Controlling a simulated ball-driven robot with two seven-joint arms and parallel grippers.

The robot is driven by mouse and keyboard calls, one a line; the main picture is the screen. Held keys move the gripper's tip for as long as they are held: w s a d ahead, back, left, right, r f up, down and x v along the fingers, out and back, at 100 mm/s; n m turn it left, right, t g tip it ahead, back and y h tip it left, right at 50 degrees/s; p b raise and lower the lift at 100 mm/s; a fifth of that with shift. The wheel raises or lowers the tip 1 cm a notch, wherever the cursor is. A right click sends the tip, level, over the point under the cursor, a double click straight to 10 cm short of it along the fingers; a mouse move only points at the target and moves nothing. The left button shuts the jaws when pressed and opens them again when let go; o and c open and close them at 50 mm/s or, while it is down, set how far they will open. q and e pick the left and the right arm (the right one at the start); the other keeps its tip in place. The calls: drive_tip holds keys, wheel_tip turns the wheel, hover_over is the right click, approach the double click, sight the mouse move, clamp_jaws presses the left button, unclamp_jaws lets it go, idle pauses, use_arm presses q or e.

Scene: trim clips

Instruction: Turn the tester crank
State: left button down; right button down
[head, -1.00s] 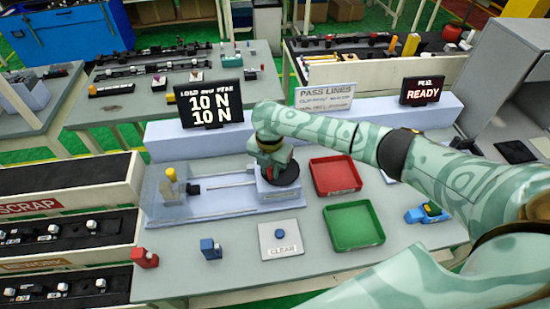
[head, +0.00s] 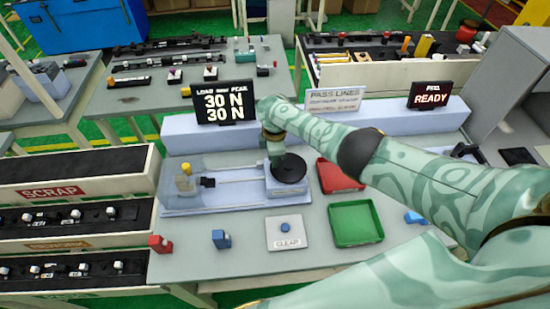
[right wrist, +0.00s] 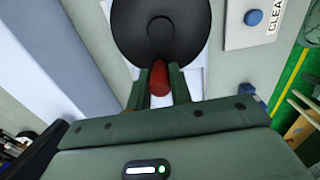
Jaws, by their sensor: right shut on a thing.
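The tester (head: 235,200) is a pale bench unit with slide rods. Its crank is a black disc (head: 290,170) on a pale block at the right end; the disc also shows in the right wrist view (right wrist: 160,25). A red crank handle (right wrist: 159,76) stands on the disc near its edge. My right gripper (right wrist: 160,88) is shut on this handle, one finger on each side. In the head view my right gripper (head: 275,152) hides the handle. A yellow-topped piece (head: 185,170) sits behind a clear shield at the tester's left end. My left gripper is not in view.
The load display (head: 224,104) reads 30 N on both lines; another display (head: 430,95) reads READY. A red tray (head: 338,188) and a green tray (head: 356,237) lie right of the tester. A CLEAR button plate (head: 288,243) lies in front. Scrap shelves (head: 60,192) stand left.

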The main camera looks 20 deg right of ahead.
drive_tip(key=m, duration=0.2)
drive_tip(key=w+d+m, duration=0.1)
drive_tip(key=m, duration=0.1)
drive_tip(key=shift+w, duration=0.2)
drive_tip(key=shift+w+d+m+b, duration=0.15)
drive_tip(key=shift+d+m+b, duration=0.1)
drive_tip(key=shift+m, duration=0.45)
drive_tip(key=shift+w+d+m+b, duration=0.1)
drive_tip(key=shift+d+m+b, duration=0.1)
drive_tip(key=shift+m, duration=0.5)
drive_tip(key=shift+r, duration=0.1)
drive_tip(key=c, duration=1.3)
unclamp_jaws()
drive_tip(key=shift+o, duration=0.2)
